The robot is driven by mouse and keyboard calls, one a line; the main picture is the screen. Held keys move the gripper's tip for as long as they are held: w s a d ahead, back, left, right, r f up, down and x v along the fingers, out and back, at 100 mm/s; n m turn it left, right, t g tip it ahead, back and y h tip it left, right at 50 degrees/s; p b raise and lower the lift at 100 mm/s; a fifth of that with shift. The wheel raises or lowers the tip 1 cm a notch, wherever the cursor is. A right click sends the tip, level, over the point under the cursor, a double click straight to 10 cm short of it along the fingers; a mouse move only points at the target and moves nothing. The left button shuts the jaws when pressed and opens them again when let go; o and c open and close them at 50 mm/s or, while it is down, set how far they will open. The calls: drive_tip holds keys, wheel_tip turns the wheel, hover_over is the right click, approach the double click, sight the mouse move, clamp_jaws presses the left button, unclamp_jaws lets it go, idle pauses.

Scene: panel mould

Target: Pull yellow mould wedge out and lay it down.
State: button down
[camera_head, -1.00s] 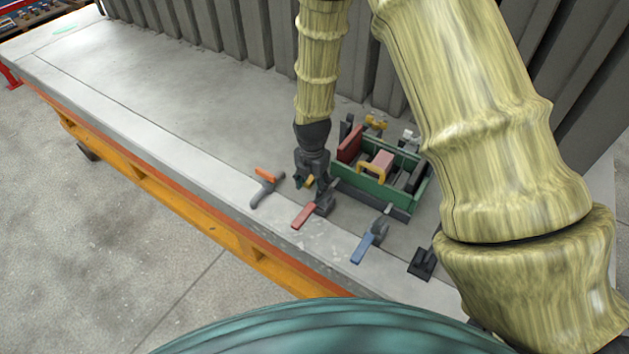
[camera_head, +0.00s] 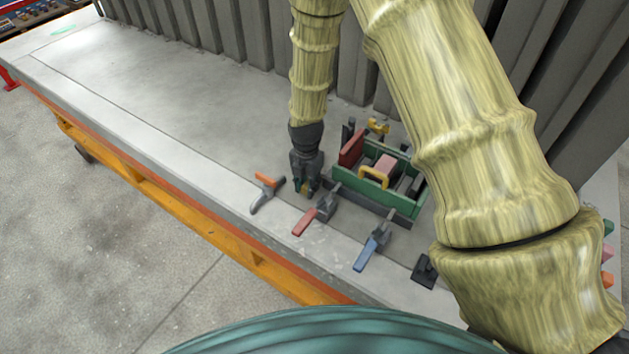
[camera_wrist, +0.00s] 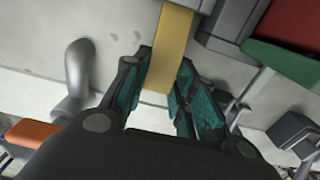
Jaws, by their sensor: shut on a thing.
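The yellow mould wedge (camera_wrist: 173,48) is a flat yellow bar between the two teal fingers of my gripper (camera_wrist: 160,82) in the wrist view. Its far end runs out of the top of that picture, close to a grey block. In the head view my gripper (camera_head: 305,187) points down just above or at the grey bed (camera_head: 200,110), left of the green box. The wedge is mostly hidden there by the fingers. I cannot tell whether it touches the bed.
A green box (camera_head: 372,193) with red, pink and grey pieces stands to the right. An orange-handled clamp (camera_head: 267,190), a red-handled clamp (camera_head: 314,216) and a blue-handled clamp (camera_head: 373,245) lie near the front edge. The bed to the left is clear.

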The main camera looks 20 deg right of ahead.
sight(289, 212)
drive_tip(key=shift+w+f, duration=0.2)
drive_tip(key=shift+f, duration=0.1)
drive_tip(key=shift+w+d+f, duration=0.2)
drive_tip(key=shift+w+f, duration=0.05)
drive_tip(key=shift+w, duration=0.1)
drive_tip(key=shift+s+r, duration=0.1)
drive_tip(key=shift+s, duration=0.1)
drive_tip(key=shift+a, duration=0.25)
drive_tip(key=shift+s+a+p, duration=0.45)
drive_tip(key=shift+s+a, duration=1.15)
drive_tip(key=shift+a, duration=0.3)
drive_tip(key=shift+a, duration=0.1)
drive_tip(key=shift+s+a+p, duration=0.35)
drive_tip(key=shift+s+a, duration=0.9)
drive_tip(key=shift+a, duration=0.25)
